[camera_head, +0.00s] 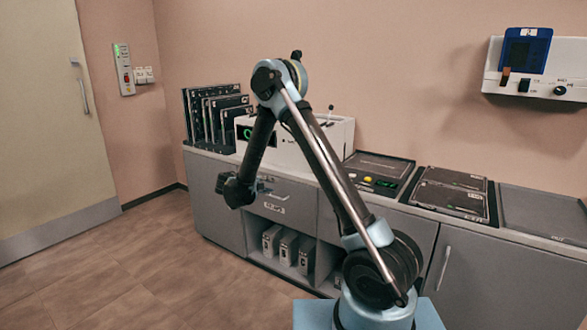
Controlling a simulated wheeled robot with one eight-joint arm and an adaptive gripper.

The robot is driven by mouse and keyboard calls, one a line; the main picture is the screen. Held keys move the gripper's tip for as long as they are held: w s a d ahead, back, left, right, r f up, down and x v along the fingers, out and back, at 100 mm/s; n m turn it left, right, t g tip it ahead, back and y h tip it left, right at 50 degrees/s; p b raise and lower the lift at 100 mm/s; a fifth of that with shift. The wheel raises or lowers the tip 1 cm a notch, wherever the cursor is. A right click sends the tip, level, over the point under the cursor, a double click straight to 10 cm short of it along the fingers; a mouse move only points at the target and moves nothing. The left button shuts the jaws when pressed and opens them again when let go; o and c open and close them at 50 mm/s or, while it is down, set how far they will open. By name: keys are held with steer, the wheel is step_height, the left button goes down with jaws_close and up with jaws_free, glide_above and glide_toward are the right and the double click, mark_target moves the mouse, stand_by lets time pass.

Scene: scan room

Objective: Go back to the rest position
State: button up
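My arm (322,160) rises from its blue base at the lower right to a bent elbow, and its forearm slopes down to the left. My gripper (234,190) is at the dark lower end of the forearm, in front of the grey cabinet's drawers in this view. It is small and dark, so its fingers cannot be made out, nor whether it is open or shut. I see no object hanging from it.
A grey cabinet (213,196) runs along the wall. On it are upright dark panels (197,113), a white machine (338,138) and flat dark trays (452,192). A wall unit (541,70) hangs at right. Open floor (150,265) lies left, before a door (40,120).

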steer(key=s+d+r+m+g+y, duration=0.1)
steer(key=s+d+r+g, duration=0.15)
steer(key=d+r, duration=0.4)
steer(key=s+d+r+m+g, duration=0.1)
steer(key=s+d+r, duration=0.2)
steer(key=d, duration=0.7)
steer(key=s+d+r+m+g+y, duration=0.2)
steer(key=s+d+r+m+g, duration=0.15)
steer(key=s+d, duration=0.8)
steer(key=s+d+f+m+g+y, duration=0.1)
steer(key=s+d, duration=0.2)
steer(key=s, duration=0.5)
steer(key=s+d+m+y, duration=0.1)
steer(key=s+d, duration=0.1)
steer(key=s, duration=0.6)
steer(key=s+a+f+m+y, duration=0.1)
steer(key=s+f, duration=0.5)
steer(key=s, duration=0.7)
steer(key=m+y, duration=0.1)
steer(key=y, duration=0.1)
steer(key=shift+s+f+g+y, duration=0.25)
steer(key=shift+f+g+y, duration=0.05)
steer(key=shift+a, duration=0.1)
steer(key=shift+w+f, duration=0.2)
steer(key=shift+w, duration=0.3)
